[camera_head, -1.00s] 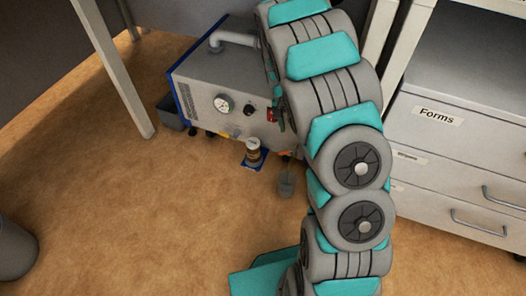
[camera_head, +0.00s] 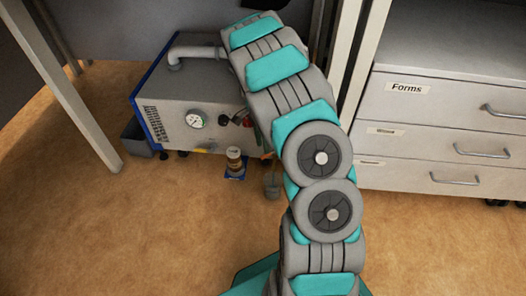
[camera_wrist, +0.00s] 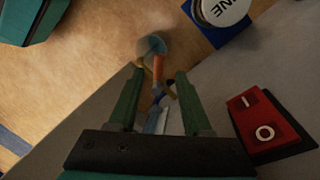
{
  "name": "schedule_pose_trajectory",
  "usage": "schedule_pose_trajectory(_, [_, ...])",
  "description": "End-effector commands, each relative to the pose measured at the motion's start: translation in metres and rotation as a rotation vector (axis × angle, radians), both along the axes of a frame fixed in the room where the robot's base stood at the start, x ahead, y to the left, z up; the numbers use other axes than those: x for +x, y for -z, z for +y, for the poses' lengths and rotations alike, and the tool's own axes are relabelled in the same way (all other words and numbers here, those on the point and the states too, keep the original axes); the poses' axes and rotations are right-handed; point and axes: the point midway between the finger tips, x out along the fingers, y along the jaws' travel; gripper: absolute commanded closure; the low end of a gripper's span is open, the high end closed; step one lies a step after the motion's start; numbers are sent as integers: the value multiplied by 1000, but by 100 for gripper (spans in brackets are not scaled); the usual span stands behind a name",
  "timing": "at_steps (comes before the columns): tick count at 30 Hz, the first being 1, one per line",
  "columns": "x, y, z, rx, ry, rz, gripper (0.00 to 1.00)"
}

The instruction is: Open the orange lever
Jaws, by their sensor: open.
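The orange lever (camera_wrist: 158,69) shows in the wrist view, joined to a small blue fitting (camera_wrist: 157,92) on the grey pump box. In the head view only a small orange bit (camera_head: 266,156) of it shows beside my arm. My gripper (camera_wrist: 157,79) is open, with one green finger on each side of the lever near the fingertips. I cannot tell whether either finger touches it. In the head view my gripper is mostly hidden behind my arm.
The pump box (camera_head: 170,118) carries a gauge (camera_head: 196,120) and a red switch (camera_wrist: 266,122). A labelled bottle (camera_head: 234,158) stands on the floor in front, with a clear cup (camera_head: 271,186) beside it. A drawer cabinet (camera_head: 440,110) stands right. Floor at front left is clear.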

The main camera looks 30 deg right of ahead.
Motion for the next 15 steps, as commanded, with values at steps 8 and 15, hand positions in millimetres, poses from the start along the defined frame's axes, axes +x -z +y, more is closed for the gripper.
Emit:
schedule_pose_trajectory(8, [-8,34,-1,0,-1,3,51])
schedule_pose_trajectory(15, [-8,36,-1,0,-1,2,51])
